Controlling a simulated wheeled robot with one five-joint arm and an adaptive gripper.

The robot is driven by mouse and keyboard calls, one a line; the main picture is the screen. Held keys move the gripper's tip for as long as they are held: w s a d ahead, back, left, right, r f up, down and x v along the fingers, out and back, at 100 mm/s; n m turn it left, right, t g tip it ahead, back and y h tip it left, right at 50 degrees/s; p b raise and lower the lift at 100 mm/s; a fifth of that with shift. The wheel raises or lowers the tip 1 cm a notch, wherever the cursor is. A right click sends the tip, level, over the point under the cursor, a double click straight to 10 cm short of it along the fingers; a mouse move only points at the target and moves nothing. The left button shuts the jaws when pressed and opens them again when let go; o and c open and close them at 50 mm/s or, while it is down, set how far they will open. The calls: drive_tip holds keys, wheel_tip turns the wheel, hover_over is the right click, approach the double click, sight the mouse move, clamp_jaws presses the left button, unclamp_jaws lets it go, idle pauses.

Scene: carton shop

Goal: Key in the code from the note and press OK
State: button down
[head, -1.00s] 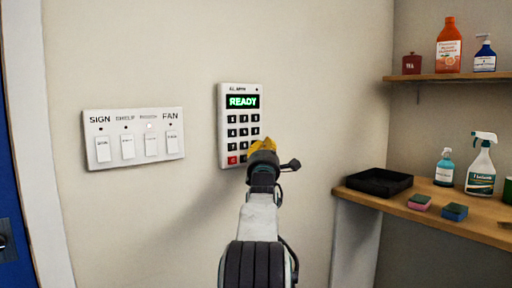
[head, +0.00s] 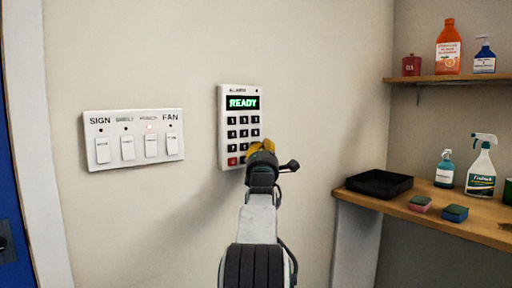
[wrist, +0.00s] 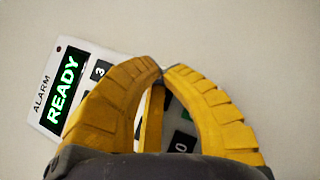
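The white alarm keypad (head: 224,130) hangs upright on the wall in the head view. Its screen (head: 242,103) reads READY in green. Dark keys fill the rows below, with a red key (head: 232,161) at bottom left. My gripper (head: 267,146) is in front of the keypad's lower right side and hides the bottom right corner. In the wrist view, the yellow fingers of my gripper (wrist: 162,71) meet at the tips with nothing between them. The READY screen (wrist: 63,88) shows left of them. Contact with a key cannot be told. No note is visible.
A white switch panel (head: 134,158) with labels including SIGN and FAN is on the wall at left, one small light lit. At right, a wooden counter (head: 470,222) holds a black tray (head: 379,184), sponges and bottles. A shelf (head: 450,77) is above. A blue door (head: 15,150) is at far left.

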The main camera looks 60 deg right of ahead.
drive_tip(key=shift+w+d, duration=0.1)
drive_tip(key=shift+w, duration=0.05)
drive_tip(key=shift+s+f+b, duration=0.1)
drive_tip(key=shift+s+b, duration=0.15)
drive_tip(key=shift+b, duration=0.3)
drive_tip(key=shift+s+a+b, duration=0.4)
drive_tip(key=shift+s+b, duration=0.05)
drive_tip(key=shift+b, duration=0.15)
drive_tip(key=c, duration=2)
unclamp_jaws()
